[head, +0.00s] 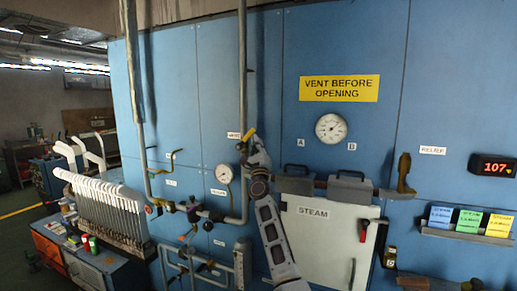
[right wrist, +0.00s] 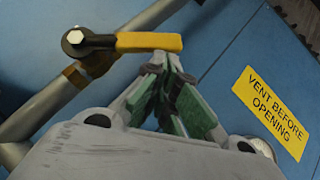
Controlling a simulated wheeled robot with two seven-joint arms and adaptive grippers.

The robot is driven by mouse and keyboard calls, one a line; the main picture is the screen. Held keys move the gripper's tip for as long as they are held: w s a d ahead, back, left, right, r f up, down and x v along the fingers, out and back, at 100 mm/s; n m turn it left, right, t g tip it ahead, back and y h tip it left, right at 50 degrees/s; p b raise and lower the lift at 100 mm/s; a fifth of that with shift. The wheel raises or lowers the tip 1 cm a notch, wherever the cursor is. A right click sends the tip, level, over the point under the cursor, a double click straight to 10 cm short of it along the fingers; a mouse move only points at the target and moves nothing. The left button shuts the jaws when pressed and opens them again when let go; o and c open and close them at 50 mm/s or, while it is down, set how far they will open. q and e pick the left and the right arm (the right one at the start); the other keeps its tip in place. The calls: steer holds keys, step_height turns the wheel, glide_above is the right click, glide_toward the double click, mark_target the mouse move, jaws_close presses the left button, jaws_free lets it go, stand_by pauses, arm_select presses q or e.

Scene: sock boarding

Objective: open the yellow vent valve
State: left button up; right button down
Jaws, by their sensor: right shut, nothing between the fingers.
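The yellow vent valve handle (head: 249,135) sits on a vertical pipe left of the steam door and slants up to the right from its pivot. In the right wrist view the yellow handle (right wrist: 150,41) reaches rightward from a bolt, at an angle to the pipe. My right gripper (head: 256,147) is just below and right of the handle in the head view. In the right wrist view its green-padded fingers (right wrist: 166,62) are shut and empty, with the tips close under the handle's free part. Whether they touch it I cannot tell. My left gripper is out of view.
The grey steam door (head: 320,240) has a horizontal bar and a red-handled lever (head: 363,230). A gauge (head: 224,174) and pipework lie left of the arm. A white rack of boards (head: 105,205) stands at left. Another gauge (head: 331,128) hangs under the yellow sign (head: 339,88).

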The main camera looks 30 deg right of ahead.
mark_target(252, 134)
steer(key=shift+w+a+r+b, duration=0.1)
steer(key=shift+w+a+r, duration=0.2)
steer(key=shift+r, duration=0.3)
steer(key=shift+w+a+r+b, duration=0.15)
steer(key=shift+w+r, duration=0.1)
steer(key=shift+r, duration=0.3)
steer(key=shift+w+a+r+b, duration=0.1)
steer(key=shift+w+a+r, duration=0.2)
steer(key=shift+r, duration=0.3)
steer(key=shift+w+a+r+b, duration=0.3)
steer(key=shift+w+a+r, duration=0.15)
steer(key=shift+w+r, duration=0.2)
steer(key=shift+s+f, duration=0.1)
